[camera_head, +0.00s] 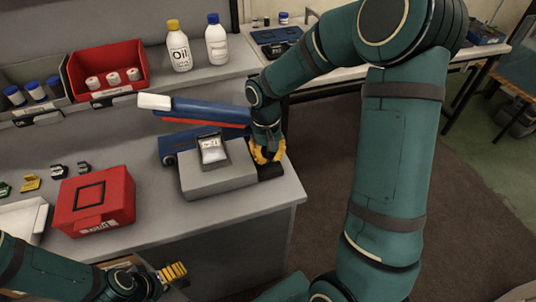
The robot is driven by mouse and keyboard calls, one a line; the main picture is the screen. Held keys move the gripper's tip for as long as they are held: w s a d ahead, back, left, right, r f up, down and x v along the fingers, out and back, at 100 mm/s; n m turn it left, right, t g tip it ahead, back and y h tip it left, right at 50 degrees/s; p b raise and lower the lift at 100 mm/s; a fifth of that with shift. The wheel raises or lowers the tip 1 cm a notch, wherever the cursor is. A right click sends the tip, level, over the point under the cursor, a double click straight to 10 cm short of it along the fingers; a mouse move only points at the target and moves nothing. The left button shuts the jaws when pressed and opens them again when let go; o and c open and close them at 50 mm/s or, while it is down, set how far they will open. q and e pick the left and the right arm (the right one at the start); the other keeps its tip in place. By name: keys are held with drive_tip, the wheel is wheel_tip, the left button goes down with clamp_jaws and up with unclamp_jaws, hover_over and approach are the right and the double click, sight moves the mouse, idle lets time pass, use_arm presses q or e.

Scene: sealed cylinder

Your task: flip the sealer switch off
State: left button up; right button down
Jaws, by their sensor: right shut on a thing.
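The sealer (195,109) is a blue machine with a red stripe and a pale end on its long upper arm, standing on the grey bench. Its lower blue body shows at the left behind a grey block. My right gripper (267,151), with yellow fingers, is at the sealer's right end, beside the grey block, and is shut on part of the sealer. The gripped part and the switch are hidden behind the fingers. My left gripper (173,271) is low in front of the bench, away from the sealer; its finger gap is not clear.
A silver pouch (213,149) rests on the grey block (218,177). A red box (93,201) stands to the left. A red bin (107,71), an oil bottle (179,50) and a blue-capped bottle (216,42) stand behind. The bench front between is clear.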

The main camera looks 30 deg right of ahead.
drive_tip(key=shift+s+f, duration=0.3)
drive_tip(key=shift+s, duration=0.15)
drive_tip(key=shift+w, duration=0.1)
drive_tip(key=shift+w+d+r+p, duration=0.2)
drive_tip(key=shift+w+p, duration=0.1)
drive_tip(key=shift+p, duration=0.1)
drive_tip(key=shift+w+r, duration=0.1)
drive_tip(key=shift+w, duration=0.1)
drive_tip(key=shift+w+d, duration=0.1)
drive_tip(key=shift+w, duration=0.3)
